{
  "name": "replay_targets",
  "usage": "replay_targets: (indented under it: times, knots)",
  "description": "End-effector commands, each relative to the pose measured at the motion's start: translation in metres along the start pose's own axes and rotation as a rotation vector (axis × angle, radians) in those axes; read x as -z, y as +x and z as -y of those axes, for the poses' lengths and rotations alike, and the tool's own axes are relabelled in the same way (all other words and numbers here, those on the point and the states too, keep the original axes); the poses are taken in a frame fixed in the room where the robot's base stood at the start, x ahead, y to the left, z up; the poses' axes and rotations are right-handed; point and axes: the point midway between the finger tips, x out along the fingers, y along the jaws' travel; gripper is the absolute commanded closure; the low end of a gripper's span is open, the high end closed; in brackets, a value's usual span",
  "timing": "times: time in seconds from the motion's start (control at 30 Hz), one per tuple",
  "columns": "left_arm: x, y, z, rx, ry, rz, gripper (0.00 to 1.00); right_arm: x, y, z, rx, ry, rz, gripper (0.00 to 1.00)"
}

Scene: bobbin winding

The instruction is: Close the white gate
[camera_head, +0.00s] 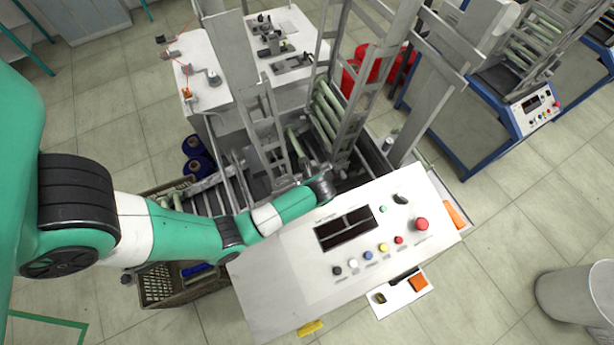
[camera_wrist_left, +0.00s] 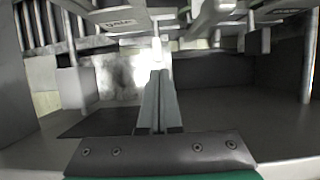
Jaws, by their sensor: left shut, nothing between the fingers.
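My left arm comes in from the left across the winding machine (camera_head: 290,265). Its wrist end is at the machine's back edge, among upright light-grey ladder-like frames (camera_head: 348,125). In the left wrist view my left gripper (camera_wrist_left: 160,76) is shut and empty, its fingers together and pointing into the machine. A pale bright part (camera_wrist_left: 158,50) is just ahead of the fingertips; I cannot tell whether they touch it. A light plate with a dark label (camera_wrist_left: 120,20) is above left. I cannot tell for certain which part is the white gate. My right gripper is in neither view.
The control panel has a red knob (camera_head: 421,224) and several coloured buttons. Metal bars and frames crowd the gripper on both sides. A white table (camera_head: 200,50) stands behind, a brown crate (camera_head: 155,287) below my arm, and a grey bin (camera_head: 575,297) at right.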

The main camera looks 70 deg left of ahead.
Motion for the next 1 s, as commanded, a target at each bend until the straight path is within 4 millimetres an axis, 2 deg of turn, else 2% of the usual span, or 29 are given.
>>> replay_targets:
  times: [0.1,0.4,0.63,1.0]
  knots:
    - [0.0,0.006,0.0,-0.001,-0.001,0.0,1.0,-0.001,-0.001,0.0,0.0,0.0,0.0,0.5]
    - [-0.001,0.006,0.0,0.0,-0.001,0.0,1.0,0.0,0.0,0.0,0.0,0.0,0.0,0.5]
    - [-0.025,0.013,0.0,-0.002,-0.005,0.0,1.0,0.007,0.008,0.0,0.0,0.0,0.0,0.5]
    - [-0.027,0.015,0.0,0.0,0.0,0.001,1.0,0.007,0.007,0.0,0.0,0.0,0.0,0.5]
